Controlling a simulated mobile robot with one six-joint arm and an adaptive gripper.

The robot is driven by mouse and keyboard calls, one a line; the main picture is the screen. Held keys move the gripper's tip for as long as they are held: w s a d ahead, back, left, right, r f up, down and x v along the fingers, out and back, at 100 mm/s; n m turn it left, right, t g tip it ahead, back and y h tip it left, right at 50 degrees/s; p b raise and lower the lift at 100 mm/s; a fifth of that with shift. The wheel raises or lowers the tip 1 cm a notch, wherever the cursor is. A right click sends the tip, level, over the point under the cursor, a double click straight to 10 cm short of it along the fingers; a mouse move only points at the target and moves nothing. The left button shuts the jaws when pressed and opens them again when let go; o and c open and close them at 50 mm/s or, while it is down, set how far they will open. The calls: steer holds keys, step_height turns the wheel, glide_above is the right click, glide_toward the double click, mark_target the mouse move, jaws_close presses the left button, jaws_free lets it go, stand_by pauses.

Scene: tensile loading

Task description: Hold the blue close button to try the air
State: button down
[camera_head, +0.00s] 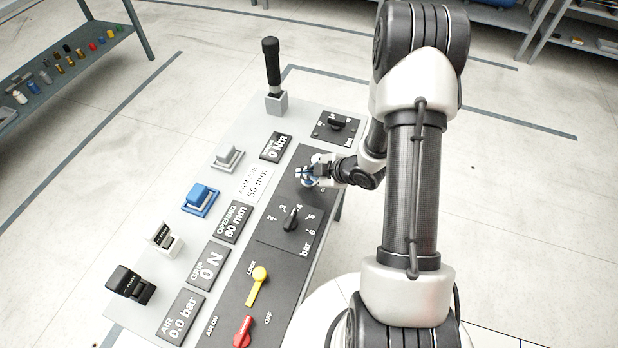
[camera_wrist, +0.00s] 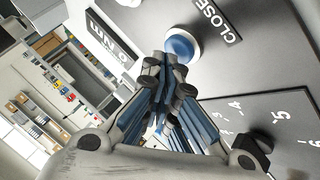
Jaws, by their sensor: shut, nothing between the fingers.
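The blue close button (camera_wrist: 181,47) is round with a pale collar, beside the "CLOSE" label in the wrist view. My gripper (camera_wrist: 165,72) is shut and empty, its blue-lined fingers together. Its tips appear just below the button in that view and overlap the lower edge of its collar; I cannot tell whether they touch it. In the head view my gripper (camera_head: 309,173) is over the dark panel and hides most of the button area. The air display (camera_head: 180,315) reads 0.0 bar, the grip display (camera_head: 209,265) 0 N and the opening display (camera_head: 234,221) 80 mm.
A bar dial (camera_head: 291,219), a yellow lock lever (camera_head: 258,286) and a red air lever (camera_head: 243,331) sit on the console nearer me. A tall black-handled lever (camera_head: 272,75) stands at the far end. A blue block (camera_head: 200,198) sits along the left side.

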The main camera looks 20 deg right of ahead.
mark_target(308, 181)
steer(key=shift+f+b, duration=0.3)
steer(key=shift+f, duration=0.1)
steer(key=shift+r, duration=0.1)
stand_by(1.7)
steer(key=shift+r+p, duration=0.75)
steer(key=shift+r, duration=0.1)
steer(key=shift+r, duration=0.1)
step_height(308, 181, up, 5)
steer(key=p, duration=0.4)
